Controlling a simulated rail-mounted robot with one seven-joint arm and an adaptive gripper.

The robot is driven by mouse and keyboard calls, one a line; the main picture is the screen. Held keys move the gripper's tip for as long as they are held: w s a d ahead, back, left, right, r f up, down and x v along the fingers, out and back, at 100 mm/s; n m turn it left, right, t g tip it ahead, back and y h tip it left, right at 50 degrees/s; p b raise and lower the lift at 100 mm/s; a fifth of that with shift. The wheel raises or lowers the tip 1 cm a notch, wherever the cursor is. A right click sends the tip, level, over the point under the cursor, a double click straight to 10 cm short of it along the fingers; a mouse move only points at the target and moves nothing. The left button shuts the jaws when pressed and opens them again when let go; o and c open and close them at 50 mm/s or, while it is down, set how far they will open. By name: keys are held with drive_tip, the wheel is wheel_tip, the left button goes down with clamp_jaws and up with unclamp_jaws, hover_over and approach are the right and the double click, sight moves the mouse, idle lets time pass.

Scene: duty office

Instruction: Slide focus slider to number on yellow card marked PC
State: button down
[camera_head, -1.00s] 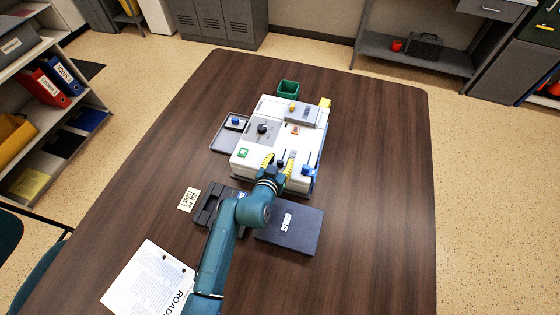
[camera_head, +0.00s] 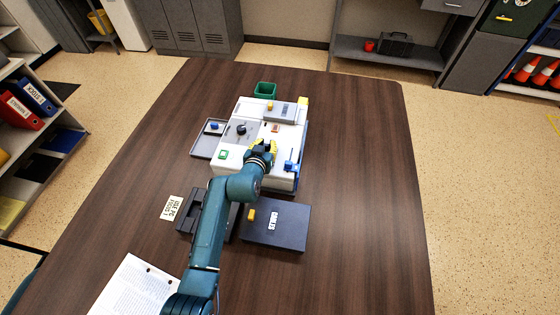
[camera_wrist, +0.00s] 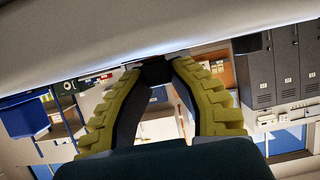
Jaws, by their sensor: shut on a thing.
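The white machine (camera_head: 228,174) stands on the table with a grey panel, a dark knob and several coloured controls. My gripper (camera_head: 262,147), with yellow ridged fingers, is over its near part. In the wrist view my gripper (camera_wrist: 156,73) is shut on a small black slider knob (camera_wrist: 155,72) between the fingertips, close under a pale surface. The slider's scale and numbers are hidden or too small to read. A pale yellow card (camera_head: 172,208) lies on the table left of my arm; its print seems to include "PC" and "FOCUS", with the number hard to read.
A black case (camera_head: 190,212) is beside the card. The right table side is clear.

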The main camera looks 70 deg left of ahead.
drive_tip(key=shift+f, duration=0.2)
drive_tip(key=c, duration=0.9)
unclamp_jaws()
drive_tip(key=shift+a+r, duration=0.1)
drive_tip(key=shift+a, duration=0.1)
drive_tip(key=v, duration=1.2)
drive_tip(key=shift+d+r, duration=0.1)
drive_tip(key=shift+w, duration=0.15)
